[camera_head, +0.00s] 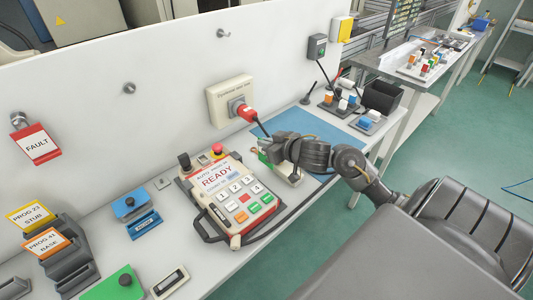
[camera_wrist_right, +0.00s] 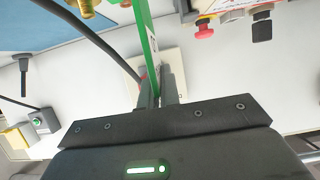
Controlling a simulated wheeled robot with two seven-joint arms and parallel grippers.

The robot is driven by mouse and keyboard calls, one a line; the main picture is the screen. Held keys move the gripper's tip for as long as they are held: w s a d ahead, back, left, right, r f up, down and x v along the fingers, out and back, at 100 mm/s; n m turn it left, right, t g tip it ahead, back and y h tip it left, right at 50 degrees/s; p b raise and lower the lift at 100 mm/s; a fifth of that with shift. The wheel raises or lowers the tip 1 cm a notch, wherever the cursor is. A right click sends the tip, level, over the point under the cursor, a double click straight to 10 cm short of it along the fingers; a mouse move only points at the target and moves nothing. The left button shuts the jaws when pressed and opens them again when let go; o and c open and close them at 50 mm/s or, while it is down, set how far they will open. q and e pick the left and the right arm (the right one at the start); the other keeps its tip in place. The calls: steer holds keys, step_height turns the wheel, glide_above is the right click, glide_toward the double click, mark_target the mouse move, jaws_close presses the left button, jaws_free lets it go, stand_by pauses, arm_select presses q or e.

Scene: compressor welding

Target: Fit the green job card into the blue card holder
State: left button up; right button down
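My right gripper (camera_head: 270,152) is over the rear middle of the bench, beyond the pendant. In the right wrist view its fingers (camera_wrist_right: 157,88) are closed on the green job card (camera_wrist_right: 148,35), seen nearly edge-on as a green strip. In the head view only a little green (camera_head: 262,157) shows at the fingers, and the rest is hidden or hard to make out. My left gripper is out of view.
The teach pendant (camera_head: 231,190) lies close to my right gripper. A red plug and cable (camera_head: 247,113) come from the wall socket. Dark holders with yellow (camera_head: 32,215) and orange (camera_head: 46,242) cards stand at left. A blue mat (camera_head: 318,128) lies behind the gripper.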

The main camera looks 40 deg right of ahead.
mark_target(261, 153)
steer(key=shift+w+d+f+b, duration=0.15)
steer(key=shift+f+b, duration=0.1)
steer(key=shift+f, duration=0.75)
steer(key=shift+w+d+f+b, duration=0.15)
steer(key=shift+f+b, duration=0.1)
steer(key=shift+f, duration=0.7)
steer(key=shift+s+f, duration=0.1)
steer(key=c, duration=2.1)
jaws_free()
steer(key=shift+f, duration=0.1)
steer(key=o, duration=0.5)
